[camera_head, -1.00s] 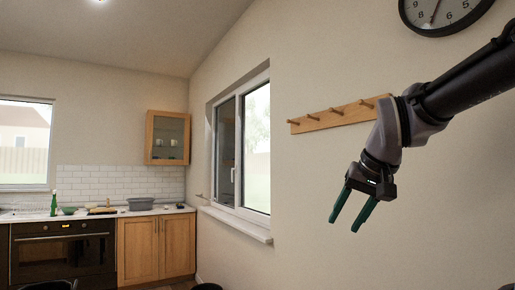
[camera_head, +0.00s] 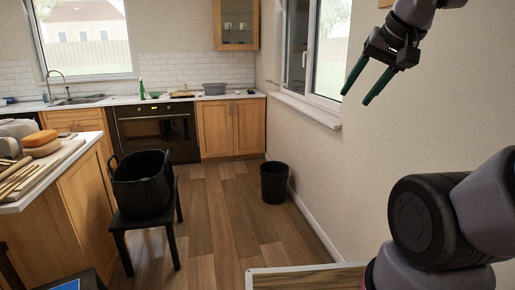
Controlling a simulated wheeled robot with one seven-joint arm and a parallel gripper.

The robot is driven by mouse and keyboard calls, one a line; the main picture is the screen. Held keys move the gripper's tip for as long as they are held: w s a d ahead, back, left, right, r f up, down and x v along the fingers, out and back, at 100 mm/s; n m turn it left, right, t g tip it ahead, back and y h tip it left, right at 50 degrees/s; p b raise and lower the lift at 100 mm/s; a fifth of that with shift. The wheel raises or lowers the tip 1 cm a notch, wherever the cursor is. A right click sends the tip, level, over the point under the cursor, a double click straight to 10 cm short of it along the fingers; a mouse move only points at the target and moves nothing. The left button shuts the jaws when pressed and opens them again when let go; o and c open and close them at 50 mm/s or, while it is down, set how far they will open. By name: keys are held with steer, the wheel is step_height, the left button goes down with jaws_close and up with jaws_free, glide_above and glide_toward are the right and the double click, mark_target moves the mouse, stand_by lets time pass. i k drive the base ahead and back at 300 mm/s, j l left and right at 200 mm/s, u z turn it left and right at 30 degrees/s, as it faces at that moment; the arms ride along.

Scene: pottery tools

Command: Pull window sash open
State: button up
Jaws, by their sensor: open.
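The window (camera_head: 312,97) is in the right wall, with a white frame and two panes; its top is cut off by the picture edge. The left sash (camera_head: 296,50) has darker glass and a small white handle (camera_head: 304,58) on its right upright. I cannot tell whether this sash is fully shut. My gripper (camera_head: 354,98) is open and empty, with two green fingers pointing down and left. In the picture it overlaps the right edge of the window, apart from the handle.
A white sill (camera_head: 308,107) juts out below the window. A black bin (camera_head: 274,183) stands on the floor by the wall. A black basket (camera_head: 142,184) sits on a dark stool (camera_head: 168,222). A counter island (camera_head: 90,190) is at left. The wooden floor between is clear.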

mark_target(314, 14)
steer(key=i, duration=2.65)
steer(key=i+j+z, duration=0.1)
steer(key=i, duration=1.2)
steer(key=i+z, duration=0.3)
steer(key=i+j, duration=0.05)
